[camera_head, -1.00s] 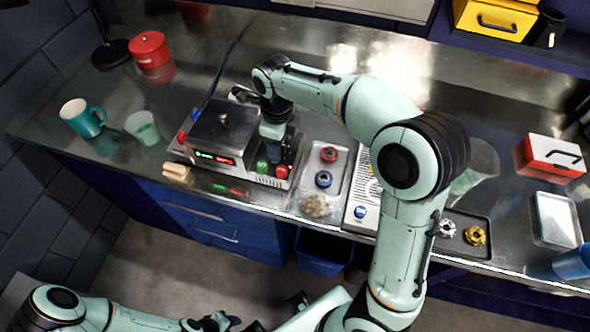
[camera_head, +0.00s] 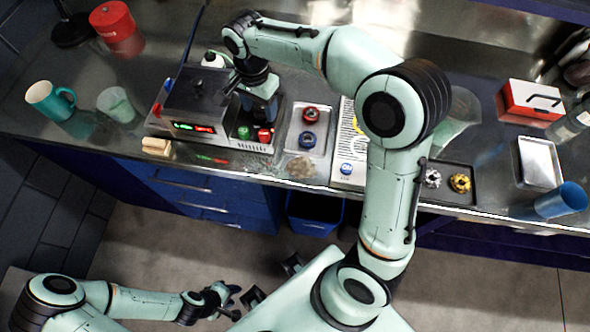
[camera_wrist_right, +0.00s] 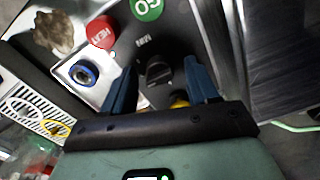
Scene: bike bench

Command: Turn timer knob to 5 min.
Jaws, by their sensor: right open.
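The timer knob (camera_wrist_right: 158,72) is a dark round knob with a raised grip on the machine's dark panel, in the right wrist view. My right gripper (camera_wrist_right: 161,84) is open, its two blue fingers on either side of the knob; I cannot tell whether they touch it. In the head view my right gripper (camera_head: 260,110) points down over the right part of the machine (camera_head: 190,127), which has a lit display, and hides the knob. The green GO button (camera_wrist_right: 147,7) and red HEAT button (camera_wrist_right: 101,32) are beside the knob. My left gripper (camera_head: 234,302) is open and empty, low over the floor.
A tray (camera_head: 293,140) with red and blue ring parts stands right of the machine. A teal mug (camera_head: 50,101), a clear cup (camera_head: 116,104) and a red canister (camera_head: 117,28) are at the left. A red and white box (camera_head: 531,101) is at the right.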

